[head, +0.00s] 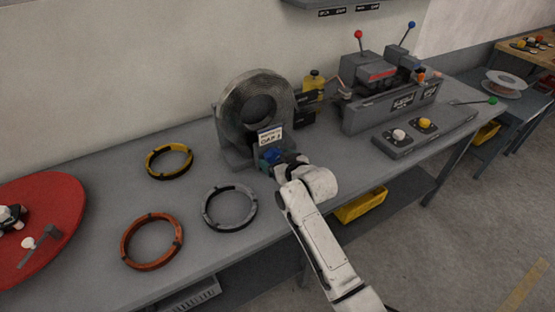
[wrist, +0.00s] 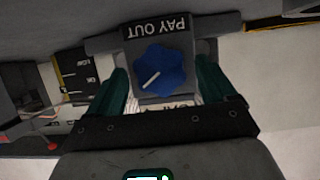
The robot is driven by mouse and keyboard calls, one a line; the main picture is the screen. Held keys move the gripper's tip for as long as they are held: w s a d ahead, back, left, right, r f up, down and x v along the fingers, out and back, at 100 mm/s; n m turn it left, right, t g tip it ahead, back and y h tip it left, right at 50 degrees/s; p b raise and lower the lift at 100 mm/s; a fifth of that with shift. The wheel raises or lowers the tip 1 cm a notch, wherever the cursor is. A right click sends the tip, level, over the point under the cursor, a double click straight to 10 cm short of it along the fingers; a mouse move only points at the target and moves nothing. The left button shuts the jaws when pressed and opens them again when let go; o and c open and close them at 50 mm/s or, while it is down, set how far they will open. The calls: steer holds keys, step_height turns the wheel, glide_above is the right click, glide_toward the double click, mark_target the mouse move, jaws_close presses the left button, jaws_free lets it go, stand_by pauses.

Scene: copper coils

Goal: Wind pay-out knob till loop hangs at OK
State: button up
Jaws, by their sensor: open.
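The blue lobed pay-out knob (wrist: 160,70) has a white pointer line and sits under a PAY OUT label (wrist: 184,26), which appears upside down in the wrist view. My gripper (wrist: 162,84) is open, with a green finger on each side of the knob. Gaps seem to show between the fingers and the knob, but contact is unclear. In the head view, the knob (head: 270,156) is at the foot of the coil stand (head: 238,151), beside my gripper (head: 283,161). A dark panel with white marks (wrist: 75,73) shows left in the wrist view. I cannot make out the loop or its height.
Yellow (head: 154,173), grey (head: 207,212) and orange (head: 126,250) rings lie on the bench left of my arm. A red disc (head: 60,200) is at far left. A grey machine (head: 375,115) and a button box (head: 405,148) stand to the right.

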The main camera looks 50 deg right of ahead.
steer(key=c, duration=1.1)
steer(key=shift+o, duration=0.2)
steer(key=shift+d+m+t+y, duration=0.15)
steer(key=shift+m+t+y, duration=0.15)
steer(key=shift+m+y, duration=0.4)
steer(key=shift+d+f+m+y+b, duration=0.1)
steer(key=shift+m+y+b, duration=0.35)
steer(key=shift+m, duration=0.55)
steer(key=shift+s+d+f+m+t+y+b, duration=0.1)
steer(key=shift+m+t+y+b, duration=0.6)
steer(key=shift+m, duration=0.4)
steer(key=shift+m+t+y+b, duration=0.3)
steer(key=shift+m+y+b, duration=0.25)
steer(key=shift+m, duration=0.45)
